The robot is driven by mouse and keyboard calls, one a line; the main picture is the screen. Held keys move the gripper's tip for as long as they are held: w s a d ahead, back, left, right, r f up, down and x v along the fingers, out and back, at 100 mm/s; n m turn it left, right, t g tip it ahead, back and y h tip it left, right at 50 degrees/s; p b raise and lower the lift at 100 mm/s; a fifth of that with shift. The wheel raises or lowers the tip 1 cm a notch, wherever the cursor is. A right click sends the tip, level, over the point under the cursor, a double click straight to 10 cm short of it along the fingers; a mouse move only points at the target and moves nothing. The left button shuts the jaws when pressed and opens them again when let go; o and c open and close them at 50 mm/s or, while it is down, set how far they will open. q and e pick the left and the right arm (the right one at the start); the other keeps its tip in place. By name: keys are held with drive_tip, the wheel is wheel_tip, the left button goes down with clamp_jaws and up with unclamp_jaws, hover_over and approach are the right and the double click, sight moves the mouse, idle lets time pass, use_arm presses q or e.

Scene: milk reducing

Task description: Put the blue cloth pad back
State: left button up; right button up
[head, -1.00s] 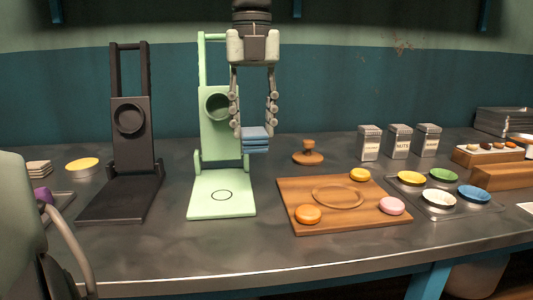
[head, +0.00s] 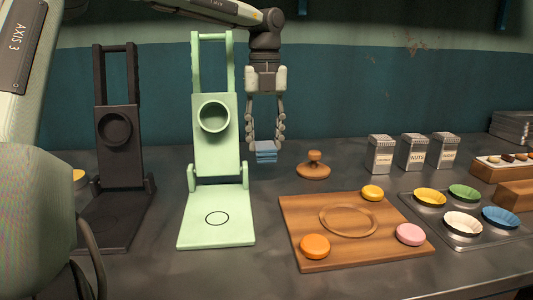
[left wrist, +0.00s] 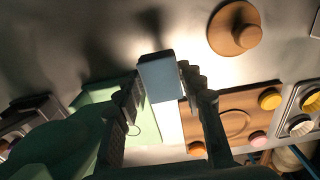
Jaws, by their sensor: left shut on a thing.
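The blue cloth pad (head: 265,153) is a small layered block. My left gripper (head: 265,140) is shut on it, and its fingers point down. The pad appears held above the counter, to the right of the green press (head: 213,215) and left of the wooden stamp. In the left wrist view the pad (left wrist: 161,80) sits between the two fingertips, with the green press (left wrist: 95,92) behind and to the left. My right gripper is not in view.
A black press (head: 115,215) stands left of the green one. A wooden board (head: 350,255) with coloured discs lies at front right. A round wooden stamp (head: 313,168), labelled tins (head: 413,152) and a tray of coloured cups (head: 465,240) stand further right. Counter between press and board is clear.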

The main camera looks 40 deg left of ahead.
use_arm(q)
drive_tip(key=shift+w+a+f, duration=0.7)
drive_tip(key=shift+w+f, duration=0.1)
drive_tip(key=shift+w, duration=0.2)
drive_tip(key=shift+f, duration=1.9)
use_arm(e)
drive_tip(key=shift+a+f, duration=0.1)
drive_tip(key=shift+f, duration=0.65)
use_arm(q)
drive_tip(key=shift+f, duration=0.1)
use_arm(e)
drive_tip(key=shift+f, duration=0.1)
use_arm(q)
drive_tip(key=o, duration=1.1)
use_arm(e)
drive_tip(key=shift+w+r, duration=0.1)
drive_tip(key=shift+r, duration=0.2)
use_arm(q)
wheel_tip(320, 180, up, 12)
drive_tip(key=shift+r+p, duration=0.1)
drive_tip(key=shift+p, duration=0.25)
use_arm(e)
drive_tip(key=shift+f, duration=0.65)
